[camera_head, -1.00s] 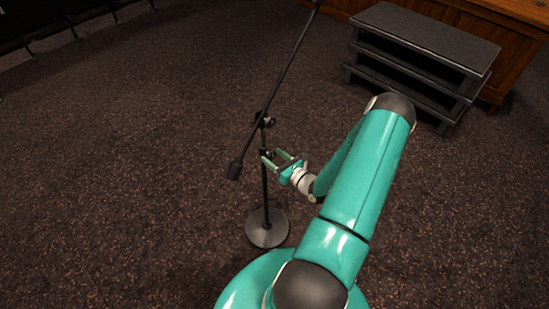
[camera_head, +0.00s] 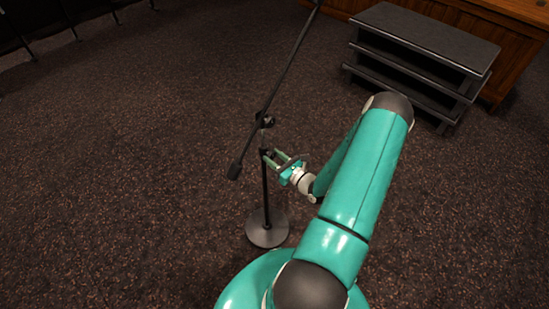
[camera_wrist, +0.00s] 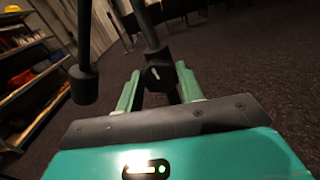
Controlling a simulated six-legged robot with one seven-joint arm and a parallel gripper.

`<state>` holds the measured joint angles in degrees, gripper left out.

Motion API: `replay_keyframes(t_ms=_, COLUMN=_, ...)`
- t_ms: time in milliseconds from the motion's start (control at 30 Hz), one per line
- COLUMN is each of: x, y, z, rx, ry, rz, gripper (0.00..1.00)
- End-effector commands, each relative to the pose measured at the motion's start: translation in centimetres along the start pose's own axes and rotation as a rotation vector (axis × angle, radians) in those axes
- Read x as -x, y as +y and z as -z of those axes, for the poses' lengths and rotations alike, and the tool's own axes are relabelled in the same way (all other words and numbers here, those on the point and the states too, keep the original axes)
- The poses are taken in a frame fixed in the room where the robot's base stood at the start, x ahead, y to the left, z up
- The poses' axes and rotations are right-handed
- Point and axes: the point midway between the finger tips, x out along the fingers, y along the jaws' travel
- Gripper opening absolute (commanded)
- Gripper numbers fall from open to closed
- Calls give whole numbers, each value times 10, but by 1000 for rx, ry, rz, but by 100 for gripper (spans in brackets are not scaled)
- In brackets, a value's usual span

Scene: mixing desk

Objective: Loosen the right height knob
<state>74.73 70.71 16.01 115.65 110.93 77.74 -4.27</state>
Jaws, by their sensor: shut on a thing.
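The microphone stand has a round dark base (camera_head: 267,229), an upright pole (camera_head: 265,190) and a slanted boom (camera_head: 288,75). The height knob (camera_wrist: 158,74) is a dark piece with a pale mark, on the pole in the wrist view. My gripper (camera_head: 271,156) reaches the pole from the right, partway up and below the boom joint (camera_head: 265,121). Its two green fingers (camera_wrist: 160,86) stand on either side of the knob in the wrist view, shut on it. The exact contact is hard to see, and the knob is too small to make out in the head view.
The boom's dark counterweight (camera_head: 234,171) hangs left of the pole, close to my gripper; it also shows in the wrist view (camera_wrist: 83,86). A black shelf unit (camera_head: 425,60) stands at the back right before wooden furniture (camera_head: 510,40). The carpet around the base is clear.

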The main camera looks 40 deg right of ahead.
Motion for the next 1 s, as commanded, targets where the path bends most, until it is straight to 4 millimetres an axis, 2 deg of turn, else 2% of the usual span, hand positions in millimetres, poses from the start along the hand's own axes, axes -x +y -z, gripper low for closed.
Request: replay_keyframes(t_ms=1000, x=1, y=1, z=1, rx=924, ry=2, rz=0, gripper=14)
